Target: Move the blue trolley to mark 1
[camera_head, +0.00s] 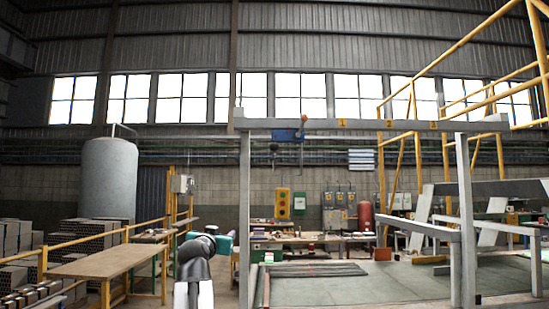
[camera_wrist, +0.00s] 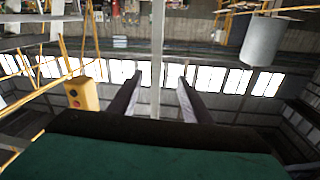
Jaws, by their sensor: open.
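The blue trolley (camera_head: 287,135) sits on a grey overhead beam (camera_head: 370,124), near its left end. A small red part shows at its right side and a hook-like piece hangs below. Yellow plates on the beam carry numbers: mark 1 (camera_head: 342,124) is right of the trolley and apart from it, followed by mark 2 (camera_head: 389,124) and a third plate (camera_head: 433,125). My gripper (camera_head: 222,243) is low and left of the beam's left post, well below the trolley. In the tilted, upside-down wrist view, its two fingers (camera_wrist: 158,97) are apart with nothing held.
Grey posts (camera_head: 245,210) carry the beam. A wooden-topped table (camera_head: 110,262) and yellow rails stand at left. A yellow button box (camera_head: 282,203) shows behind; a yellow box (camera_wrist: 82,93) also shows in the wrist view. Dark bars (camera_head: 315,270) lie under the beam.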

